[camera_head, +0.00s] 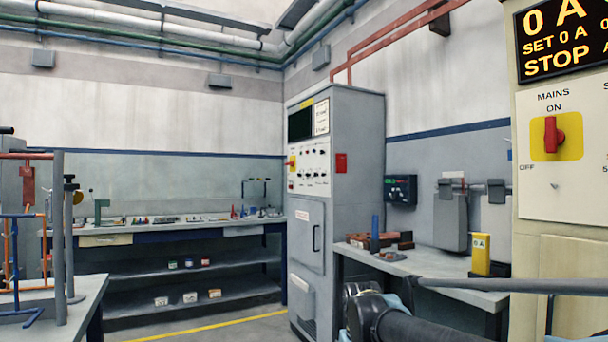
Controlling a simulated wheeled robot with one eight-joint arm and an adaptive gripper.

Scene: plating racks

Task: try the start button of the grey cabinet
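The grey cabinet (355,150) stands tall in the middle of the view, against the back corner. Its front has a dark display (300,124) at the top. Below it is a white control panel (314,160) with several small dark knobs or buttons and a red-and-yellow switch (291,163) at its left edge. The controls are too small to tell which one is the start button. A closed door with a dark handle (315,238) is under the panel. My gripper is not in view.
A beige cabinet (562,215) at near right has a red mains switch (554,135) and a display (566,38) reading "0 A" and "STOP". A side bench (440,275) bears a yellow meter (480,254). A table (50,300) stands at left. Floor shows between, with a yellow line (205,328).

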